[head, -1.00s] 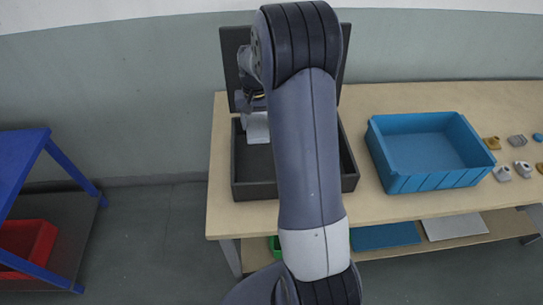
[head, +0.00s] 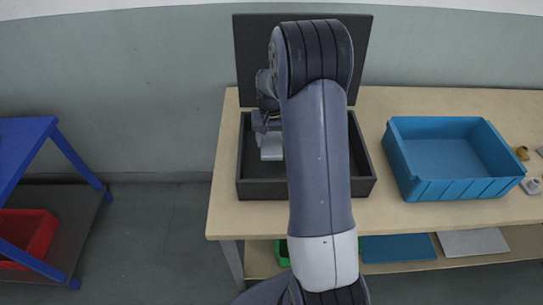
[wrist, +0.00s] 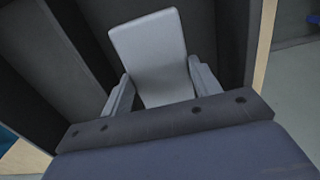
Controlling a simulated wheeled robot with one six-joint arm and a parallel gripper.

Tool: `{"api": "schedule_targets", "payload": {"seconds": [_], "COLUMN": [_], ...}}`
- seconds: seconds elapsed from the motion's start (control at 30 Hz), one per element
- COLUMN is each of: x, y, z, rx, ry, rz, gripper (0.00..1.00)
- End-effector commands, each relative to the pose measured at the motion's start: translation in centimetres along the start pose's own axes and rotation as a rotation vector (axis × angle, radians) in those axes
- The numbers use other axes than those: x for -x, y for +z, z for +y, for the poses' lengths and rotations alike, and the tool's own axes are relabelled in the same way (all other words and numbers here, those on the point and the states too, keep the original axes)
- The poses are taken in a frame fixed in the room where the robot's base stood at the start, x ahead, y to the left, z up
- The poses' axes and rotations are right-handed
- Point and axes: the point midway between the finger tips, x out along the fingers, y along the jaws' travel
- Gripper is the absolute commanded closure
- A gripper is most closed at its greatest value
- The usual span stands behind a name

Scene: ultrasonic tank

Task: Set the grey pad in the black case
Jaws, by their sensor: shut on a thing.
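The black case (head: 258,189) stands open on the wooden table, its lid (head: 252,55) upright at the back. My gripper (head: 270,142) is inside or just over the left part of the case, partly hidden by my arm. In the wrist view my gripper (wrist: 160,82) is shut on the grey pad (wrist: 148,45), a flat light-grey block held between both fingers. Dark case walls (wrist: 232,40) surround it there. I cannot tell whether the pad touches the case floor.
A blue bin (head: 450,185) stands right of the case, with a gap of bare table (head: 385,212) between. Small parts (head: 530,186) lie at the far right. A blue rack (head: 25,140) with a red bin (head: 25,235) stands at left. A lower shelf holds flat panels (head: 398,248).

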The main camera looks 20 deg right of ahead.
Motion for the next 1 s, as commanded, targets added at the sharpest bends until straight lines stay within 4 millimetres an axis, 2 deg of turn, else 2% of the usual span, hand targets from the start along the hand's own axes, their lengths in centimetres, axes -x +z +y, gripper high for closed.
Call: {"api": "schedule_targets", "payload": {"seconds": [0.1, 0.27, 0.53, 0.9, 0.93, 1.0], "x": [-1.8, -3.0, -6.2, -6.9, -6.8, -6.7], "y": [0.1, 0.0, 0.1, 0.0, 0.0, 0.0], "z": [0.0, 0.0, 0.0, 0.0, 0.0, 0.0], "rx": [0.0, 0.0, 0.0, 0.0, 0.0, 0.0], "ry": [0.0, 0.0, 0.0, 0.0, 0.0, 0.0], "rz": [-0.003, 0.0, -0.002, 0.001, 0.001, 0.001], "gripper": [0.62, 0.62, 0.62, 0.62, 0.4, 0.34]}}
